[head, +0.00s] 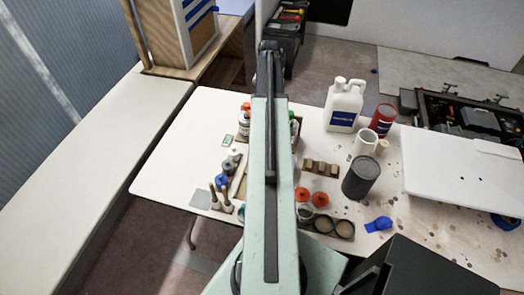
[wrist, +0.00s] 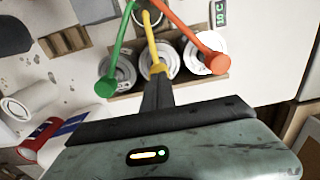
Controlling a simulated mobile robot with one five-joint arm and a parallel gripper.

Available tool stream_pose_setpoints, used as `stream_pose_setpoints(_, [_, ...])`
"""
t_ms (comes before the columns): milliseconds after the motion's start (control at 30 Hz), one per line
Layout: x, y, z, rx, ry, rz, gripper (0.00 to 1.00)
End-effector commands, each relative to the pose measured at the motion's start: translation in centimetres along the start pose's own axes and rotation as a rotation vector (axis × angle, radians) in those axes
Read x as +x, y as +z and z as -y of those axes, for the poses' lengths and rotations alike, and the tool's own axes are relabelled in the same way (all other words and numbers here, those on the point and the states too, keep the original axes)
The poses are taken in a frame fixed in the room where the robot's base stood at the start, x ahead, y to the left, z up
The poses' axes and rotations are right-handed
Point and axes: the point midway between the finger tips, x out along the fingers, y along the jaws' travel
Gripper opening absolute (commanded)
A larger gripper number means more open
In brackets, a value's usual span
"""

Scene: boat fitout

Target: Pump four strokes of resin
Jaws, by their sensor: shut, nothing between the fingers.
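Three cans with pumps stand in a row in the wrist view. The left can has a green pump (wrist: 118,38), the middle can (wrist: 172,62) a yellow pump (wrist: 151,42), and the right can (wrist: 208,42) an orange-red pump (wrist: 188,35). Their spouts converge toward a cup (wrist: 150,17) at the top edge. My gripper (wrist: 157,80) is shut and empty, its tips at the head of the yellow pump; I cannot tell whether they touch it. In the head view my arm hides the middle can; an orange-topped can (head: 244,117) shows at its left.
A device with a green display (wrist: 220,12) sits beside the cup. A white jug (head: 344,106), a red can (head: 382,119) and a dark grey canister (head: 361,178) stand to the right on the table (head: 170,160). Brushes (head: 220,200) and orange-lidded pots (head: 311,197) lie nearer.

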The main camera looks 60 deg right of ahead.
Motion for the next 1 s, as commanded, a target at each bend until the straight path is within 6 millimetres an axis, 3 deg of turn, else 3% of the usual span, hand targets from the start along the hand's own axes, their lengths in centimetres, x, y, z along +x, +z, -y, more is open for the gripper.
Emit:
stream_pose_setpoints(600, [2.4, 0.0, 0.0, 0.000, 0.000, 0.001, 0.00])
stream_pose_setpoints(1000, [1.1, 0.0, -0.1, 0.001, 0.000, 0.002, 0.00])
